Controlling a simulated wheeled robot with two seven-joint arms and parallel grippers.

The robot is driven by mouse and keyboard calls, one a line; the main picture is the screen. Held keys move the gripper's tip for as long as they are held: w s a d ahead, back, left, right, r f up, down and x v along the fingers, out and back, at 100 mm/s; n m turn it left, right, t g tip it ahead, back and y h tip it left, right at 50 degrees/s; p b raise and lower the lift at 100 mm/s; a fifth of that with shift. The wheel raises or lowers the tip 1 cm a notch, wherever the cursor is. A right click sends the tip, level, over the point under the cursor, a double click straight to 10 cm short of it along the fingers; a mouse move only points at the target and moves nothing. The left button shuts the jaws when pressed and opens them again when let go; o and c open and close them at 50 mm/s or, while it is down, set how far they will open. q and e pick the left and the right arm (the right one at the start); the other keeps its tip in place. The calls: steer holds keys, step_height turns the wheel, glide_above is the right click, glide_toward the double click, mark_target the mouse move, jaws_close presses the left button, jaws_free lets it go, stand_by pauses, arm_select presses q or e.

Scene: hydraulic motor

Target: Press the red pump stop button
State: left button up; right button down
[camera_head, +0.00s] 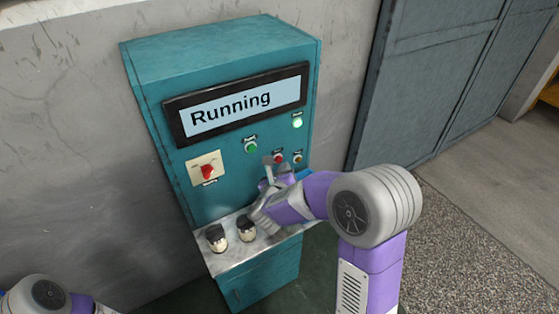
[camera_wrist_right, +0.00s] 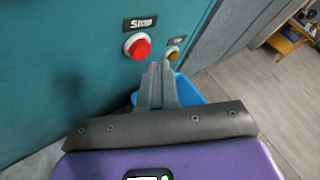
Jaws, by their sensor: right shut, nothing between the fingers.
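The red stop button (camera_head: 278,158) sits on the front of the teal cabinet (camera_head: 222,60), right of the green button (camera_head: 251,147). In the right wrist view the red button (camera_wrist_right: 138,46) is plain, under a "Stop" label (camera_wrist_right: 140,22). My right gripper (camera_head: 267,162) is shut and empty in front of the panel. In the wrist view its fingertips (camera_wrist_right: 159,66) are just below and right of the red button, with no contact visible. The display (camera_head: 232,106) reads "Running". My left arm shows at the lower left, but its gripper is out of view.
A red rotary switch (camera_head: 207,173) is left on the panel. A lit green lamp (camera_head: 297,122) and a small amber button (camera_head: 297,159) are at right. Two dark-topped knobs (camera_head: 246,229) stand on the shelf. A blue container (camera_wrist_right: 190,92) is behind my fingers.

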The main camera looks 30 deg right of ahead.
steer(key=shift+w, duration=0.1)
steer(key=shift+w+b, duration=0.3)
steer(key=shift+b, duration=0.1)
steer(key=shift+w, duration=0.35)
stand_by(0.8)
steer(key=shift+s+b, duration=0.15)
steer(key=shift+b, duration=0.3)
steer(key=shift+s+b, duration=0.35)
steer(key=shift+s, duration=0.25)
steer(key=shift+s, duration=0.1)
